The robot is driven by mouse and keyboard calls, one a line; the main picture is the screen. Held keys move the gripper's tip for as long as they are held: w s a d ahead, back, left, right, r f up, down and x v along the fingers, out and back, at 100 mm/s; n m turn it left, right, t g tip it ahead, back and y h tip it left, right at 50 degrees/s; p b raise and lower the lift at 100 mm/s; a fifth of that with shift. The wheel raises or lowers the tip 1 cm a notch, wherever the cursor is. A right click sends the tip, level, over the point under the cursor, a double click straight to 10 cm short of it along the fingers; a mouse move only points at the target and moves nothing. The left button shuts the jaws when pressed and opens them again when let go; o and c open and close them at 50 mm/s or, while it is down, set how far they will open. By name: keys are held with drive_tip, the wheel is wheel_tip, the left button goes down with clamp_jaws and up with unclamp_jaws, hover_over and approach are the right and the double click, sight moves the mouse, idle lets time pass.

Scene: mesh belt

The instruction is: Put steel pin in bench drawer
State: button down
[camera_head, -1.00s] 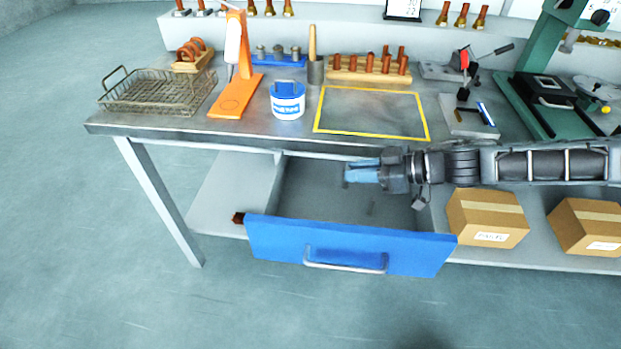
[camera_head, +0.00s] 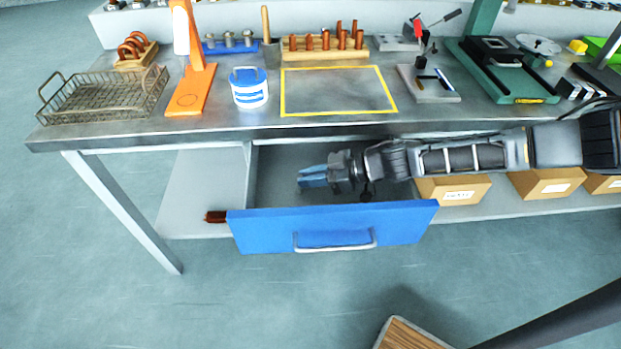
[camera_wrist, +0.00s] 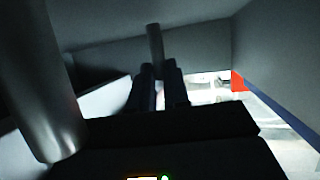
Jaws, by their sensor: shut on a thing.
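The bench drawer (camera_head: 410,228) is pulled open under the worktop, with a blue front and a silver handle. My gripper (camera_head: 312,176) is over the open drawer, behind its front panel and below the worktop edge, reaching in from the right. In the wrist view my gripper's dark fingers (camera_wrist: 159,72) are shut on the steel pin (camera_wrist: 154,42), a plain grey cylinder pointing away from the palm. The pin cannot be made out in the head view. Whether it touches the drawer floor I cannot tell.
A thick grey cylinder (camera_wrist: 42,85) stands close at the left of the wrist view; I cannot tell what it is. The worktop (camera_head: 290,125) runs just above my arm. Cardboard boxes (camera_head: 455,188) sit on the lower shelf at right. A brown object (camera_head: 215,216) lies left of the drawer.

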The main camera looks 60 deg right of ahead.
drive_tip(key=shift+f, duration=0.4)
drive_tip(key=shift+f, duration=0.1)
drive_tip(key=c, duration=1.1)
unclamp_jaws()
drive_tip(key=shift+b+v, duration=0.3)
drive_tip(key=shift+v, duration=3.5)
